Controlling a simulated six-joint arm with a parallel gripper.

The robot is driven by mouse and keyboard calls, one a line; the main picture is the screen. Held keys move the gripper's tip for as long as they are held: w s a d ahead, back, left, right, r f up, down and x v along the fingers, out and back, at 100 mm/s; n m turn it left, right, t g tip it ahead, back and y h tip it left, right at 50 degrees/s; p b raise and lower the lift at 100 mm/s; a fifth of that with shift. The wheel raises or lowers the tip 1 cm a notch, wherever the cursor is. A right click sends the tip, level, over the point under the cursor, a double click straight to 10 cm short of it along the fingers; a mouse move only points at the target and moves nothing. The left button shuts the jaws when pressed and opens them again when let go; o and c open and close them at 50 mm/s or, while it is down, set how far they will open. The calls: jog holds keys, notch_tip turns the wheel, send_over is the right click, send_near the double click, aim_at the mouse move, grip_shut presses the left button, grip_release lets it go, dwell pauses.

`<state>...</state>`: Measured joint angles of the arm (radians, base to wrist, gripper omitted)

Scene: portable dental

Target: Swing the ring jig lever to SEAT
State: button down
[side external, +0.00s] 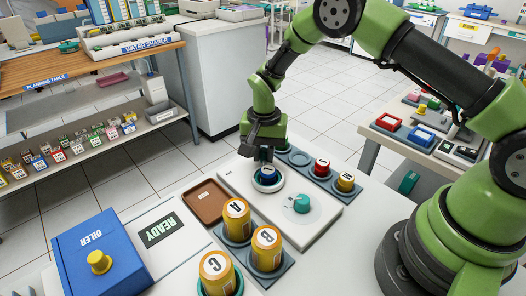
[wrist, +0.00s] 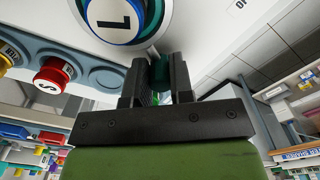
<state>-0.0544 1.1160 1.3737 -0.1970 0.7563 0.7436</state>
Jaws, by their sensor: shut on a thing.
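The ring jig (side external: 268,187) is a round pale ring on a white plate, with a blue cap inside it; the wrist view shows this cap (wrist: 112,20) marked 1. My gripper (side external: 264,156) points down just behind the ring. In the wrist view its two dark fingers (wrist: 160,80) are shut on a teal upright piece (wrist: 159,72) beside the ring, which looks like the jig lever. In the side view the fingers hide most of that piece. A separate teal knob (side external: 301,203) sits on a pale dial on the same plate. I cannot read a SEAT mark.
A grey rack holds a red cap (side external: 321,167) and a yellow cap (side external: 345,182), with empty recesses near my gripper. Orange canisters (side external: 237,219) stand in front. A brown tray (side external: 206,201) lies left; a blue oiler box (side external: 101,253) stands at front left.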

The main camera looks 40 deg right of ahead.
aim_at(264, 150)
jog(key=c, duration=1)
grip_release()
notch_tip(264, 150, up, 10)
